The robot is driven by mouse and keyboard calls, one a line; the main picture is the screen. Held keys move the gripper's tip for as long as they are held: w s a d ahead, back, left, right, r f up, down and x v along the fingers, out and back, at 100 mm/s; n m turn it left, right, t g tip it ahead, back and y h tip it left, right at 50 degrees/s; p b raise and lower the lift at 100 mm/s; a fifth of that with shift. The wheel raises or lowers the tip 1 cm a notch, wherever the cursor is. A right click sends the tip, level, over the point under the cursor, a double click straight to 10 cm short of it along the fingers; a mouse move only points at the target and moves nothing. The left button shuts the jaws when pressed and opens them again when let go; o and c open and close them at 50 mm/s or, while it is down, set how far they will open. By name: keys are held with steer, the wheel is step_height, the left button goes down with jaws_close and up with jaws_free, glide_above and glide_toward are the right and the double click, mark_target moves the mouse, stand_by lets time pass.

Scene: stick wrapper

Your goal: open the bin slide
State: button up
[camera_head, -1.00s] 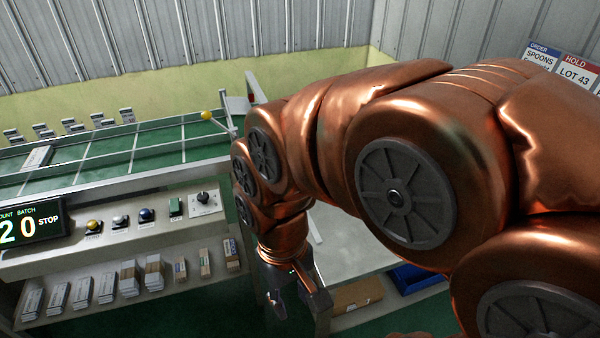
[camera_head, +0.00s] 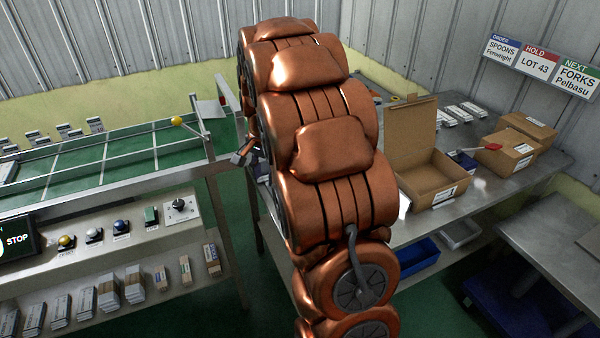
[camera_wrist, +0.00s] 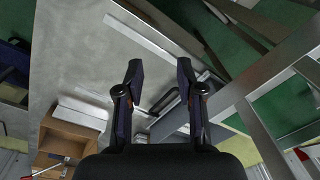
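My gripper (camera_wrist: 160,80) is open and empty in the wrist view, its two dark fingers apart. In the head view the gripper (camera_head: 243,153) shows only partly, at the left of my arm beside the right end of the green-bedded line. A dark bar-like handle (camera_wrist: 166,103) on a grey part shows between and beyond the fingers in the wrist view. I cannot tell whether this is the bin slide. A yellow ball knob (camera_head: 178,121) on a rod stands at the line's right end, left of the gripper. My arm hides the area behind it.
A control panel with buttons and a switch (camera_head: 180,208) is at left, above a shelf of packs. The steel table (camera_head: 480,195) at right carries an open carton (camera_head: 425,165), which also shows in the wrist view (camera_wrist: 68,132). A blue tray (camera_head: 418,256) is below.

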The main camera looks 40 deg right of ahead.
steer(key=w+d+f+m, duration=0.2)
steer(key=d+f+m, duration=0.1)
steer(key=d, duration=0.4)
steer(key=w+d+f+m+t, duration=0.1)
steer(key=w+d+f+m, duration=0.15)
steer(key=d, duration=0.45)
steer(key=w+d+f+m, duration=0.2)
steer(key=w+d+f, duration=0.15)
steer(key=d, duration=0.25)
steer(key=shift+h, duration=0.4)
steer(key=shift+w+d+f+p, duration=0.1)
steer(key=shift+f+p, duration=0.35)
steer(key=shift+f, duration=0.85)
steer(key=shift+w+d+f+p, duration=0.15)
steer(key=shift+f+p, duration=0.3)
steer(key=shift+f, duration=0.9)
steer(key=shift+w+d+f+p, duration=0.1)
steer(key=shift+f+p, duration=0.35)
steer(key=shift+f, duration=0.85)
steer(key=shift+c, duration=0.3)
jaws_close()
